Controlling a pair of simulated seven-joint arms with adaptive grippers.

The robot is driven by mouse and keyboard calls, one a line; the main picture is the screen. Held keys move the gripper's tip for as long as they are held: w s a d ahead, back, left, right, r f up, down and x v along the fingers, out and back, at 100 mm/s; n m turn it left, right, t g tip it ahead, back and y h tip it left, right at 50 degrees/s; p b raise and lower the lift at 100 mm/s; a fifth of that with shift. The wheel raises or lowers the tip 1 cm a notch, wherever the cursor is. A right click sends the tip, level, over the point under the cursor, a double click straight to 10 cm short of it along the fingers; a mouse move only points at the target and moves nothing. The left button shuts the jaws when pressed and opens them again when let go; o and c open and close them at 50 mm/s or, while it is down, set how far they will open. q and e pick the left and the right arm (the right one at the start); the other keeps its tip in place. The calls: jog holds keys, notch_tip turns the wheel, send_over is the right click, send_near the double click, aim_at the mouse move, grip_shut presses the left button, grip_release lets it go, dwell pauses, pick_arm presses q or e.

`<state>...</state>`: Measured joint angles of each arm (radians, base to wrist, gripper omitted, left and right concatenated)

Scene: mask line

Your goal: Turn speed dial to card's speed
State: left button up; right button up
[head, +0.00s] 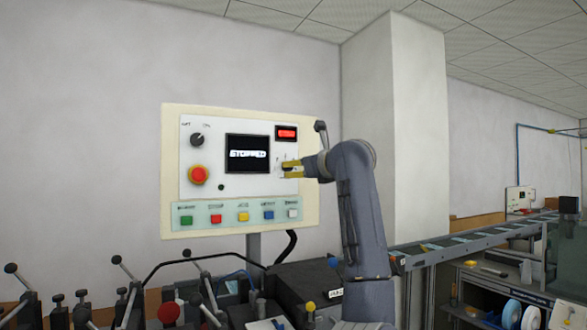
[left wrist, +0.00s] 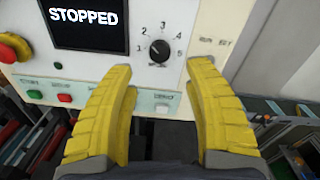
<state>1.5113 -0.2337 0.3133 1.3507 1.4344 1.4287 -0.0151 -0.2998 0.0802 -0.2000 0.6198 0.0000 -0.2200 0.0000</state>
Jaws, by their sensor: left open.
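The speed dial (left wrist: 159,51) is a round black knob on the white control panel, ringed by the numbers 1 to 5. Its white mark seems to point up and left, but the exact number is hard to tell. My left gripper (head: 292,169) has yellow fingers and is at the panel's right side, hiding most of the dial in the head view. In the left wrist view the gripper (left wrist: 162,68) is open, with the dial between and just beyond its fingertips; nothing is held. I cannot make out a speed card. My right gripper is not in view.
The screen (left wrist: 85,23) left of the dial reads STOPPED. A red emergency button (head: 198,175), a selector knob (head: 197,139), a red display (head: 287,133) and a row of coloured buttons (head: 243,216) share the panel. A conveyor (head: 470,241) runs at the right.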

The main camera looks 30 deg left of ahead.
pick_arm(q)
jog(key=shift+v, duration=1.75)
